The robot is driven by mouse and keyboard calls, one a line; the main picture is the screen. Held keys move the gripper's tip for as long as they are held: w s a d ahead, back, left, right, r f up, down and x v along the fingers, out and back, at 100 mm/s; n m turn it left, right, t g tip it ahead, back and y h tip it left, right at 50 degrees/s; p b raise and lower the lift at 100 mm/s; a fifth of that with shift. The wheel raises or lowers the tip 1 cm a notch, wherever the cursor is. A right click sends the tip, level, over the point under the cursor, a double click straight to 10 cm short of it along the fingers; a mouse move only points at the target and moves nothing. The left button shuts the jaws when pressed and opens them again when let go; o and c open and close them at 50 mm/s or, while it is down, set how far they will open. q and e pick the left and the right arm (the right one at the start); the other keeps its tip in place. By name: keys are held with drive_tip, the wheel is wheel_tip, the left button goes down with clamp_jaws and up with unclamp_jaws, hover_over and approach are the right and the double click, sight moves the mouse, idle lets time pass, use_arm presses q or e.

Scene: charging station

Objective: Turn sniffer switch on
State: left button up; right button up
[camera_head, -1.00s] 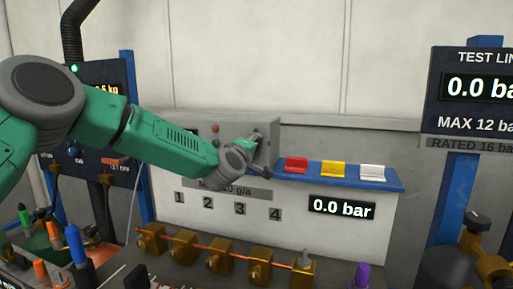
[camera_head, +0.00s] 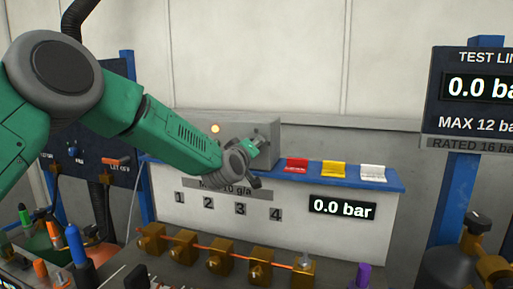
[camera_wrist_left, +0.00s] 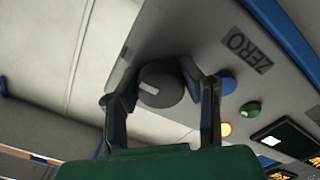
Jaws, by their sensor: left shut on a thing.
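The sniffer unit is a grey box (camera_head: 265,129) on the blue shelf at the back. Its switch is a dark round knob (camera_wrist_left: 160,88) with a white pointer line, seen in the left wrist view. My left gripper (camera_head: 254,155) is at the front of the box in the head view. In the left wrist view its two fingers (camera_wrist_left: 160,92) are on either side of the knob and shut on it. The knob is hidden by the gripper in the head view. My right gripper is not in view.
A ZERO label (camera_wrist_left: 243,44), a blue button (camera_wrist_left: 229,82) and a green button (camera_wrist_left: 250,108) are close to the knob. Red (camera_head: 296,165), yellow (camera_head: 333,169) and white (camera_head: 372,173) items sit on the shelf right of the box. Brass valves (camera_head: 220,261) stand below.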

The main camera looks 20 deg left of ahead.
use_arm(q)
drive_tip(key=shift+a+r, duration=0.1)
drive_tip(key=shift+a, duration=0.1)
drive_tip(key=o, duration=1.2)
drive_tip(key=shift+a, duration=0.15)
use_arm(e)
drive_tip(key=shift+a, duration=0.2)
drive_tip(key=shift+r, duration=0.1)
use_arm(q)
drive_tip(key=shift+s, duration=0.1)
drive_tip(key=s, duration=1.1)
drive_tip(key=shift+s+a, duration=0.35)
drive_tip(key=shift+a, duration=0.05)
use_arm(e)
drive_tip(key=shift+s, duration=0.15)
